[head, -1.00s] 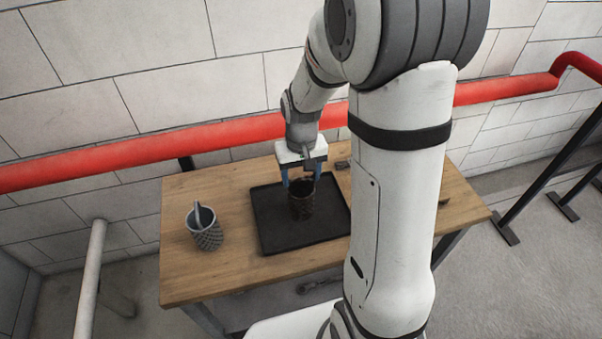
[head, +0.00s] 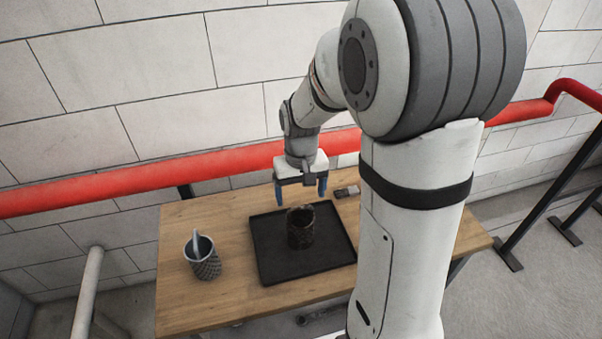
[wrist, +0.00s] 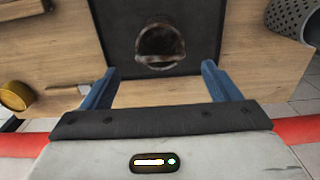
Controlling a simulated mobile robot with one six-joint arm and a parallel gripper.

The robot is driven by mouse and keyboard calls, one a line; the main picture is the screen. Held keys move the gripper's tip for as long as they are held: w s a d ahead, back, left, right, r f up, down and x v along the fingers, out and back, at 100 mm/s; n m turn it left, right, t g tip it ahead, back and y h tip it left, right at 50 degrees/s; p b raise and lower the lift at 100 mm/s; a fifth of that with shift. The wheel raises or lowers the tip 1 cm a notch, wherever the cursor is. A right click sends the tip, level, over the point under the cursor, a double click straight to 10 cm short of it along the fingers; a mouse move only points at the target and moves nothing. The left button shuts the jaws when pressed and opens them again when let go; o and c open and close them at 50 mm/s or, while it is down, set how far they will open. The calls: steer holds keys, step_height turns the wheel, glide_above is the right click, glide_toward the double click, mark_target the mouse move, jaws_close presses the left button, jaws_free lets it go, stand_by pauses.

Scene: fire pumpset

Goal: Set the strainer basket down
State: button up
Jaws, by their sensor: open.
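The dark, dirty strainer basket (head: 300,228) stands upright on the black tray (head: 275,268) on the wooden table. In the wrist view the basket (wrist: 160,46) shows its open top, beyond my fingertips. My gripper (head: 301,191) is open and empty, with its blue fingers above and behind the basket and apart from it. The wrist view shows the two fingers (wrist: 160,78) spread wide with nothing between them.
A clean grey perforated basket (head: 203,258) with something upright inside stands left of the tray. A brass-coloured round part (wrist: 16,96) lies on the table. A red pipe (head: 130,183) runs along the wall behind the table (head: 190,305).

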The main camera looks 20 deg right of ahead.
step_height(320, 180, up, 7)
steer(key=s+r+t, duration=0.3)
steer(key=s, duration=1.2)
steer(key=shift+s+d+r, duration=0.1)
steer(key=shift+d, duration=0.05)
stand_by(0.7)
